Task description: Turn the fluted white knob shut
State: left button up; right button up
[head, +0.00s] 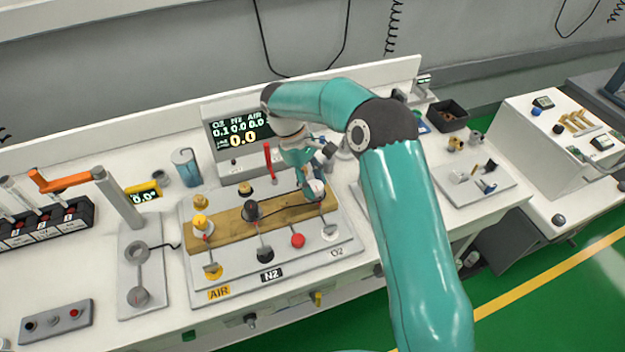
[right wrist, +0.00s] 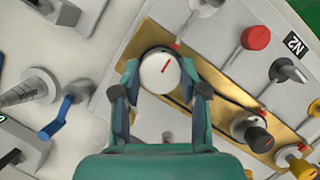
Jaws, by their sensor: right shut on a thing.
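The fluted white knob (head: 316,190) sits at the right end of the brass strip on the panel, on the O2 side. In the right wrist view the white knob (right wrist: 161,74) shows its round face with a red pointer line, between my fingers. My right gripper (head: 306,182) comes down over the knob from above and is shut on it. The gripper also shows in the right wrist view (right wrist: 166,88), one finger on each side of the knob. The fingers partly hide the knob's sides. My left gripper is not in view.
A black knob (head: 251,210) and a yellow knob (head: 201,224) share the brass strip (head: 285,213). The display (head: 239,131) behind reads 0.1 under O2, with zeros elsewhere.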

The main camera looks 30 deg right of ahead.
jog(key=shift+w+r+m, duration=0.1)
jog(key=shift+m, duration=0.4)
jog(key=o, duration=1.1)
jog(key=shift+o, duration=0.2)
jog(key=v, duration=1.1)
jog(key=shift+w+r, duration=0.2)
jog(key=shift+r, duration=0.15)
jog(key=shift+d, duration=0.15)
